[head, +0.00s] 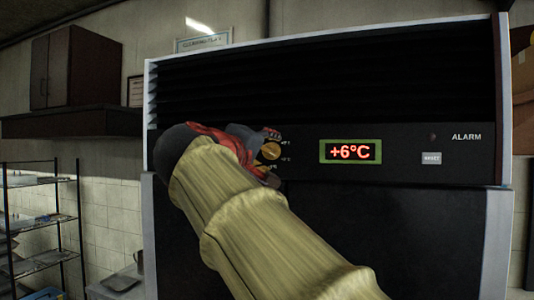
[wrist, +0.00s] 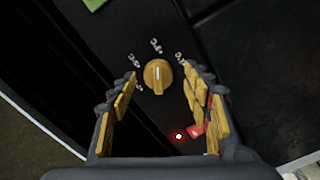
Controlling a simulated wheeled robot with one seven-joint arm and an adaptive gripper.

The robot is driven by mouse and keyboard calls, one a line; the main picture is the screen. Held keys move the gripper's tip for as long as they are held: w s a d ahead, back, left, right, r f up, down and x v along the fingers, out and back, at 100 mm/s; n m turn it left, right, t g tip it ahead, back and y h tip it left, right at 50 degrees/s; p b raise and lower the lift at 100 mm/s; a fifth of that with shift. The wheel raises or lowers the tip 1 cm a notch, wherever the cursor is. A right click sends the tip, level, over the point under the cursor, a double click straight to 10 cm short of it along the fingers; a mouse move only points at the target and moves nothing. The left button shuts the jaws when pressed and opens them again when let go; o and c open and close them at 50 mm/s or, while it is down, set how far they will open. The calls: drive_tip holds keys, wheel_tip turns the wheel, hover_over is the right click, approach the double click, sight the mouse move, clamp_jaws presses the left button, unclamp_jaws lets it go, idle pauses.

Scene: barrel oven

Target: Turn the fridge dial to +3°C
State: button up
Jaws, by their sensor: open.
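The fridge dial (wrist: 158,76) is a round, orange-brown knob with a pale pointer line, on a black panel with small temperature marks around it. In the head view the dial (head: 271,151) shows just past my gripper. The fridge display (head: 350,152) reads +6°C in red. My gripper (wrist: 160,85) is open, with its padded fingers on either side of the dial in the wrist view. I cannot tell whether the fingers touch it. My sleeved arm hides the panel's left part in the head view.
To the right of the display are a reset button (head: 431,158) and a dark alarm lamp (head: 433,137). A vent grille (head: 320,85) runs above the panel. A wire shelf (head: 40,225) stands at the left, below a wall cabinet (head: 75,68).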

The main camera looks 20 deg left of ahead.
drive_tip(key=s, duration=1.1)
drive_tip(key=shift+a, duration=0.4)
drive_tip(key=shift+s, duration=0.1)
drive_tip(key=a+f+n+g+y, duration=0.1)
drive_tip(key=a+f+g, duration=0.15)
drive_tip(key=f, duration=0.55)
drive_tip(key=a+f+n+g+y, duration=0.2)
drive_tip(key=a+f, duration=0.1)
drive_tip(key=f, duration=0.6)
drive_tip(key=s+d+f+g, duration=0.25)
drive_tip(key=d+f, duration=0.25)
drive_tip(key=f, duration=0.5)
drive_tip(key=s+d+f+m+g, duration=0.35)
drive_tip(key=s+d+f, duration=0.25)
drive_tip(key=d+f, duration=0.65)
drive_tip(key=s+d+f+m+g, duration=0.3)
drive_tip(key=s+d+f+m, duration=0.25)
drive_tip(key=d+f, duration=0.75)
drive_tip(key=s+d+m+h, duration=0.1)
drive_tip(key=s+d+m, duration=0.1)
drive_tip(key=d, duration=0.4)
drive_tip(key=s+d+m+t, duration=0.1)
drive_tip(key=s+d+m, duration=0.1)
drive_tip(key=d, duration=0.4)
drive_tip(key=shift+s+d+f+m+h, duration=0.35)
drive_tip(key=shift+d+m+h, duration=0.05)
drive_tip(key=shift+m, duration=0.2)
